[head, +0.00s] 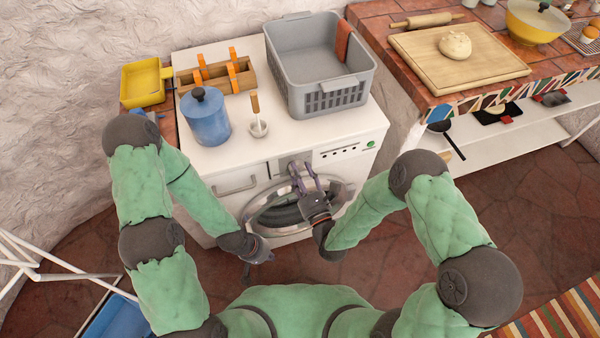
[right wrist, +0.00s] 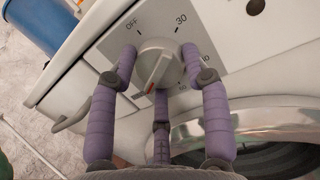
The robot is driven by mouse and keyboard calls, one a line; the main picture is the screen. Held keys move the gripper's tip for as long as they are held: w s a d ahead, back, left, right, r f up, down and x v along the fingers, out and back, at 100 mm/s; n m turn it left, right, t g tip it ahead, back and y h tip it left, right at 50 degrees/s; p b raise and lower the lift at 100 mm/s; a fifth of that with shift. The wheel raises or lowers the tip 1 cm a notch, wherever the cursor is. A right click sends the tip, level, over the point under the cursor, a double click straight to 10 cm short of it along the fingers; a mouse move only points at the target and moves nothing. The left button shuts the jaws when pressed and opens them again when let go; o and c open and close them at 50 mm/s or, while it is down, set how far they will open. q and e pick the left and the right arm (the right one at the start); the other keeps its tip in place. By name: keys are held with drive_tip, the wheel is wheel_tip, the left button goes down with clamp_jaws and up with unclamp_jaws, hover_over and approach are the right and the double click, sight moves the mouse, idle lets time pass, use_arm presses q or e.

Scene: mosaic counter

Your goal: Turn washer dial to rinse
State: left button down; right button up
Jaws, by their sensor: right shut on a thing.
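The washer (head: 345,140) is white with a round door (head: 275,215) and a control panel on its front.
On the washer stand a blue canister (head: 206,122), a wooden rack (head: 217,77), a brush (head: 257,118) and a grey basket (head: 318,62). A drawer handle (head: 235,187) sits left of the dial. A brick counter (head: 395,75) is at right. A drying rack (head: 55,275) stands lower left.

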drive_tip(key=shift+d+f, duration=0.1)
drive_tip(key=shift+f, duration=0.1)
drive_tip(key=o, duration=1.1)
drive_tip(key=shift+w, duration=0.1)
drive_tip(key=shift+o, duration=0.2)
drive_tip(key=v, duration=1.2)
drive_tip(key=shift+r, duration=0.15)
